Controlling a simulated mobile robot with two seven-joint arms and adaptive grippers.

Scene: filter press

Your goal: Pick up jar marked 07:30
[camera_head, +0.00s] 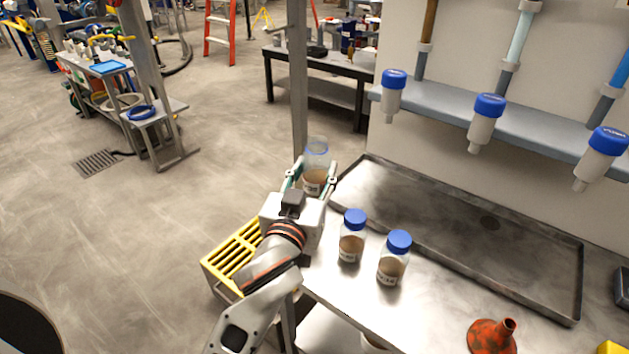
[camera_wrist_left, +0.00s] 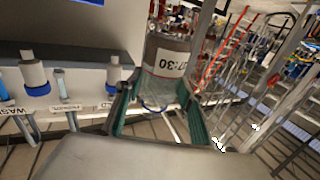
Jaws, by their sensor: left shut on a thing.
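The jar marked 07:30 (camera_head: 316,154) is clear, with brown contents in its lower part. In the left wrist view, the jar (camera_wrist_left: 168,72) shows its white 07:30 label between the green fingers. My left gripper (camera_head: 314,174) is shut on this jar, with one finger on each side. It holds the jar roughly upright near the back left corner of the metal table. My right gripper is not in view.
Two blue-capped jars, one nearer (camera_head: 393,258) and one farther left (camera_head: 352,236), stand on the metal table (camera_head: 340,290). A shallow metal tray (camera_head: 470,225) lies behind them. A red funnel (camera_head: 492,337) stands front right. A yellow slatted crate (camera_head: 235,252) is left of the table.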

